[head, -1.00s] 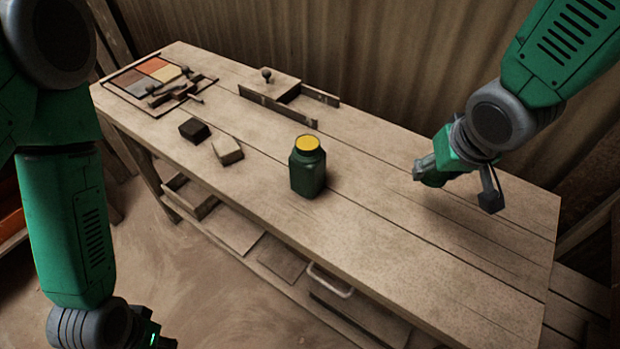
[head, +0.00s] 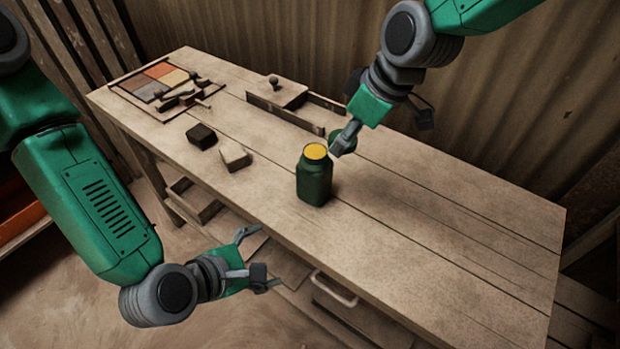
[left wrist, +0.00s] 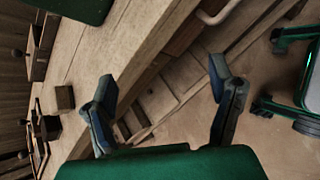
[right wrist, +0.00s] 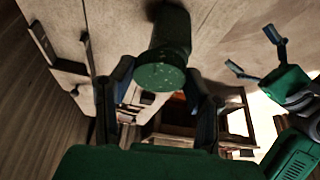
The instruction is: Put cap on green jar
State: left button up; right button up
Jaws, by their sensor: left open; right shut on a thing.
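The green jar (head: 314,184) stands upright on the workbench, its mouth showing yellow. Part of it shows at the top of the left wrist view (left wrist: 85,8). My right gripper (head: 345,144) is shut on a dark green round cap (head: 349,139), just right of the jar's mouth and apart from it in the head view. In the right wrist view the speckled cap (right wrist: 158,77) sits between the fingertips, and the jar (right wrist: 172,28) shows behind it, partly hidden. My left gripper (head: 262,258) is open and empty, in front of the bench's near edge.
On the workbench (head: 450,230), a dark block (head: 201,136) and a light block (head: 235,156) lie left of the jar. A tray of coloured tiles (head: 130,92) and a wooden press piece (head: 285,93) stand further back. The bench's right part is clear.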

aim_at(306, 183)
jog(key=a+r+n, duration=0.2)
jog(key=w+a+r+n+g, duration=0.1)
jog(key=a+r+n, duration=0.1)
jog(key=shift+w+r+g+y, duration=0.1)
jog(key=shift+r+g+y, duration=0.2)
jog(key=shift+y, duration=0.1)
pick_arm(q)
jog(key=w+d+r+n+t+h, duration=0.1)
jog(key=w+d+r+n+t, duration=0.4)
jog(key=r+n, duration=0.4)
pick_arm(e)
jog(key=shift+a+n, duration=0.1)
jog(key=shift+n, duration=0.2)
jog(key=shift+a, duration=0.6)
pick_arm(q)
jog(key=shift+g, duration=0.7)
jog(key=x, duration=0.3)
jog(key=a+x, duration=0.1)
jog(key=x, duration=0.3)
jog(key=w+x, duration=0.1)
jog(key=x, duration=0.3)
jog(key=shift+a, duration=0.3)
pick_arm(e)
jog(key=shift+d, duration=0.4)
pick_arm(q)
jog(key=shift+w+d+f, duration=0.15)
jog(key=shift+w+f, duration=0.15)
jog(key=shift+w, duration=0.2)
pick_arm(e)
jog(key=shift+a, duration=0.2)
